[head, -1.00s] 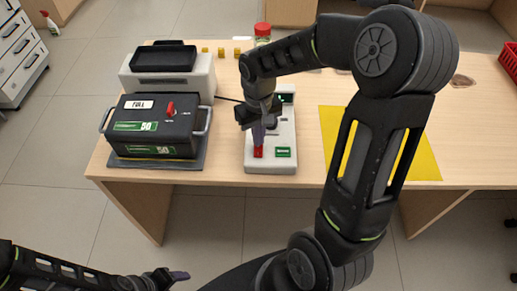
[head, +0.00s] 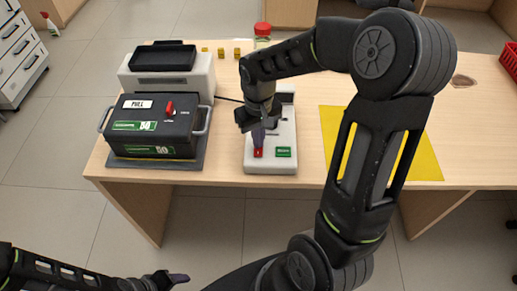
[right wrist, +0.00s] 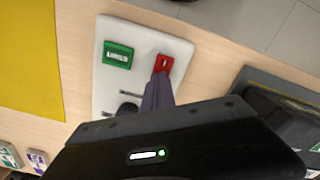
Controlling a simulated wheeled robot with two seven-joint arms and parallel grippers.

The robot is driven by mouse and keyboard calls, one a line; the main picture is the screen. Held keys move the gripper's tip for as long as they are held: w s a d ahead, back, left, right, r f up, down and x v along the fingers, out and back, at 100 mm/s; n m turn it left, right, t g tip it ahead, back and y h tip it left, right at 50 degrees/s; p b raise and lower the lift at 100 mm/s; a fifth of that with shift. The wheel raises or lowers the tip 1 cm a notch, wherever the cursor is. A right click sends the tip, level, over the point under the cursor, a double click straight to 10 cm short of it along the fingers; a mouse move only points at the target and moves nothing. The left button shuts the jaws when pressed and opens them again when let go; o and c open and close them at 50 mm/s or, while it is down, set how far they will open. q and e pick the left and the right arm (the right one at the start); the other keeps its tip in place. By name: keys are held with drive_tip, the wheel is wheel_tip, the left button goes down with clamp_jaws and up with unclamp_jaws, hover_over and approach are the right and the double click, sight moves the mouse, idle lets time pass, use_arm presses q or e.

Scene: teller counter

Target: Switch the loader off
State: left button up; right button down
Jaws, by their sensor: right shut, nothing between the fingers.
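A pale control box (head: 270,165) stands on the counter with a red button (head: 258,153) and a green button (head: 283,152) at its near end. My right gripper (head: 258,146) is shut and empty, pointing down with its fingertips at the red button. In the right wrist view the closed fingertips (right wrist: 161,78) meet the lower edge of the red button (right wrist: 164,64), and the green button (right wrist: 118,54) is clear beside it. The gripper hides part of the box's middle. My left gripper (head: 178,278) is low at the front, away from the counter; its jaws are unclear.
Left of the box is a black case (head: 150,128) with a red lever and side handles, in front of a grey machine (head: 205,80). A yellow mat (head: 425,160) lies to the right, behind my arm. A red-capped jar (head: 262,32) stands at the back.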

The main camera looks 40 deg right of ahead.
wheel_tip(320, 180, up, 7)
drive_tip(key=p, duration=0.5)
idle(0.8)
